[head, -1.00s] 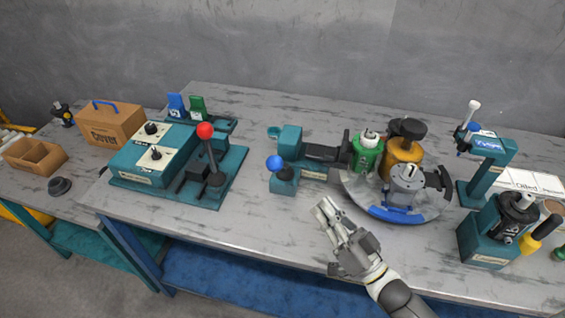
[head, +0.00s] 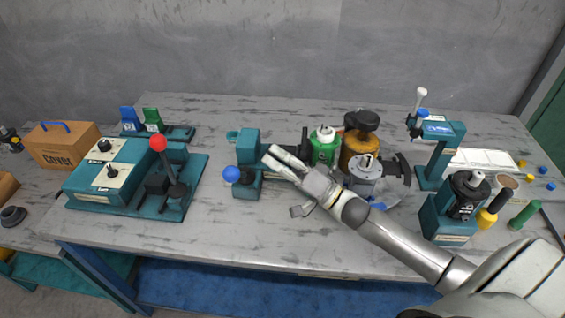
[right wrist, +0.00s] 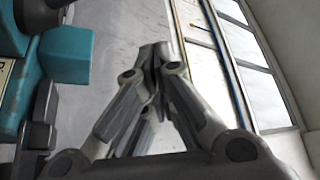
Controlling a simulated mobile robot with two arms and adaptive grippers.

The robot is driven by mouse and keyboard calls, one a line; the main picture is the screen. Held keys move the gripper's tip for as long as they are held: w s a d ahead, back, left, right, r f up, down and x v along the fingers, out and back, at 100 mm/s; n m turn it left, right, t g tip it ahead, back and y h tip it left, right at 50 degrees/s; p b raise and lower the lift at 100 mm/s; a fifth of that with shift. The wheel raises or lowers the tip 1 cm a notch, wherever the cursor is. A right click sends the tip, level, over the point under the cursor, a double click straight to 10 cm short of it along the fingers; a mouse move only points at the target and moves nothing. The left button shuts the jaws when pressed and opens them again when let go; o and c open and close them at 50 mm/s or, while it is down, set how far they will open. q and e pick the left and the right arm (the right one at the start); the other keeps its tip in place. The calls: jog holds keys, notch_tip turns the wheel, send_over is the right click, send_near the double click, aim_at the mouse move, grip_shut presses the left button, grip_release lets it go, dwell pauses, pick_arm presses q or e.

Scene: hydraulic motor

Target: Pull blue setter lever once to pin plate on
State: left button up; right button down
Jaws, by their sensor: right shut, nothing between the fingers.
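The blue ball-topped setter lever (head: 232,174) stands on a small teal base (head: 247,187) left of the middle of the bench. My right gripper (head: 270,155) is to the right of the blue ball and apart from it, near the teal block and its dark ram. It is shut and empty; its closed fingers (right wrist: 155,65) also show in the right wrist view. The round plate holding the green, amber and grey motor parts is mostly hidden behind my right arm; a blue patch of it (head: 378,206) shows. My left gripper is not in view.
A teal station with a red-ball lever (head: 159,144) stands at left. A green part (head: 325,146), an amber part (head: 360,150) and a grey part (head: 364,178) stand beside my right arm. A teal press (head: 440,150) is at right.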

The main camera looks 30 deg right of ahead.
aim_at(237, 174)
jog(key=shift+h, duration=0.3)
jog(key=a, duration=0.1)
jog(key=w+a+p, duration=0.1)
jog(key=a, duration=0.1)
jog(key=w+a+p, duration=0.1)
jog(key=a, duration=0.1)
jog(key=shift+w+a+f, duration=0.1)
jog(key=shift+w+f, duration=0.1)
jog(key=shift+f, duration=0.15)
jog(key=shift+s+a+f+n+y+b, duration=0.55)
jog(key=shift+s+f+n+y+b, duration=0.2)
jog(key=shift+n+b, duration=0.25)
